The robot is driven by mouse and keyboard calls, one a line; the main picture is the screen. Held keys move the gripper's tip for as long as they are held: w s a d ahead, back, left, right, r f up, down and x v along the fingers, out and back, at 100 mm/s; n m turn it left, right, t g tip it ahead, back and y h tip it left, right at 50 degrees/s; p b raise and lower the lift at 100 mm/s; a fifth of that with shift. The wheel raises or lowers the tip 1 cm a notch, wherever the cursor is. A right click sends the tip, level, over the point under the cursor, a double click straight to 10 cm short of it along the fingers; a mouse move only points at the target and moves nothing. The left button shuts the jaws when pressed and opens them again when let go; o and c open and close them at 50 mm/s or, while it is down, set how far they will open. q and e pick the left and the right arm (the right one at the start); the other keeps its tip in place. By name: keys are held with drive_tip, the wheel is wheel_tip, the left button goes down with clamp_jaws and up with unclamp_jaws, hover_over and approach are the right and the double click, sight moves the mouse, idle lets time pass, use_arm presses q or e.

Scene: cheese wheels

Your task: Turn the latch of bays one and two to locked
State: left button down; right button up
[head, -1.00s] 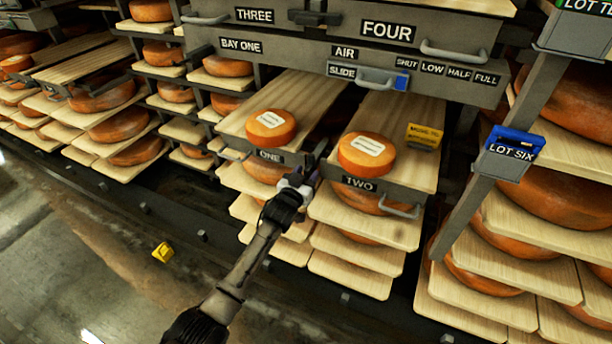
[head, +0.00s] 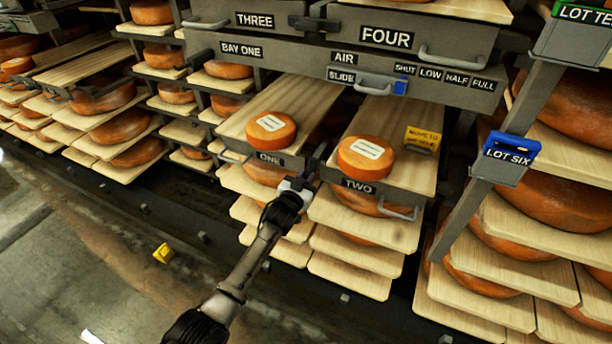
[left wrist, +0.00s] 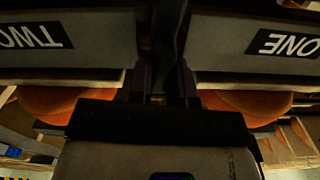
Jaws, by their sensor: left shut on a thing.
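The drawer fronts labelled ONE (head: 285,160) and TWO (head: 380,190) stand side by side, each board carrying an orange cheese wheel with a white label. A dark latch bar (head: 319,153) shows in the gap between them. My left gripper (head: 308,180) is at this gap from the front, shut on the latch. In the left wrist view the dark latch (left wrist: 168,35) runs upright between the two fronts, and the gripper fingers (left wrist: 161,85) close around its lower end. The fingers and arm hide part of the latch. My right gripper is not in view.
Above are the BAY ONE air panel with a slide handle (head: 375,88), and drawers THREE and FOUR with a dark crosswise bar (head: 313,22) between them. A yellow sign (head: 422,138) stands on board TWO. A post with the blue LOT SIX tag (head: 511,146) is at right.

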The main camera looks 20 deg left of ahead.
use_arm(q)
drive_tip(key=m+p, duration=0.1)
drive_tip(key=m, duration=0.1)
drive_tip(key=shift+r+m, duration=0.1)
drive_tip(key=shift+m, duration=0.3)
drive_tip(key=m+p, duration=0.1)
drive_tip(key=m, duration=0.2)
drive_tip(key=shift+d+m, duration=0.15)
drive_tip(key=shift+m, duration=0.15)
drive_tip(key=m, duration=0.5)
drive_tip(key=shift+f, duration=0.3)
drive_tip(key=shift+f+m, duration=0.1)
drive_tip(key=shift+m, duration=2.3)
drive_tip(key=c, duration=1)
unclamp_jaws()
drive_tip(key=shift+c, duration=0.2)
